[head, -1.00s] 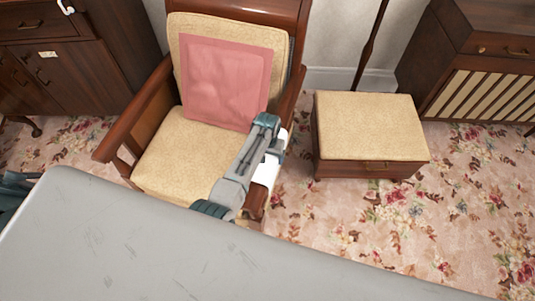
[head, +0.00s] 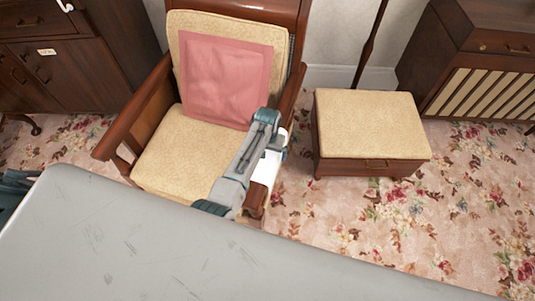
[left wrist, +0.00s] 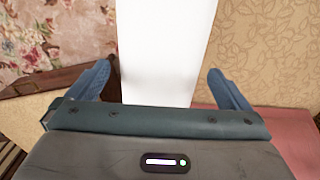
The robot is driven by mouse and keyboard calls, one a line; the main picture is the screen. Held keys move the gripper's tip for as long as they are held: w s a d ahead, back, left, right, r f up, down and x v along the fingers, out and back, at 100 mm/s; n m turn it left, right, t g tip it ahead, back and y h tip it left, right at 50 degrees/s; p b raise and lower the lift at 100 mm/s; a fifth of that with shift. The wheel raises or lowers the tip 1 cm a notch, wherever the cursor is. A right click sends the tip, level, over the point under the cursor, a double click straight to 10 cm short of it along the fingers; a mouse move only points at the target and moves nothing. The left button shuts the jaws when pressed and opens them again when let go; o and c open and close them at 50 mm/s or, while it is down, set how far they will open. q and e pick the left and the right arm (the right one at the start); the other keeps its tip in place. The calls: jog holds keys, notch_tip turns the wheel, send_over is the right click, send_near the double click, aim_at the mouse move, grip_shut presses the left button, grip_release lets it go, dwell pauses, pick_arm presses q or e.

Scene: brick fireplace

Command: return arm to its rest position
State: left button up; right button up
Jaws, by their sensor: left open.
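My left arm (head: 240,165) reaches up from behind the grey surface, over the front right of the armchair. My left gripper (head: 275,148) is at the far end, partly hidden by the arm. In the left wrist view, its two blue fingers (left wrist: 160,78) are spread apart. A white flat shape (left wrist: 165,40) shows between and beyond them; a white patch also shows beside the arm in the head view. I cannot tell what it is, and no grip on it is visible. My right gripper is not in view.
The wooden armchair (head: 160,160) with a pink cushion (head: 225,80) stands below the arm. A padded stool (head: 370,125) is to its right, and cabinets stand at both back corners. The grey surface (head: 150,250) fills the front. Flowered carpet (head: 400,220) is open at right.

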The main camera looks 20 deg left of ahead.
pick_arm(q)
notch_tip(320, 180, up, 9)
jog(key=shift+f, duration=0.2)
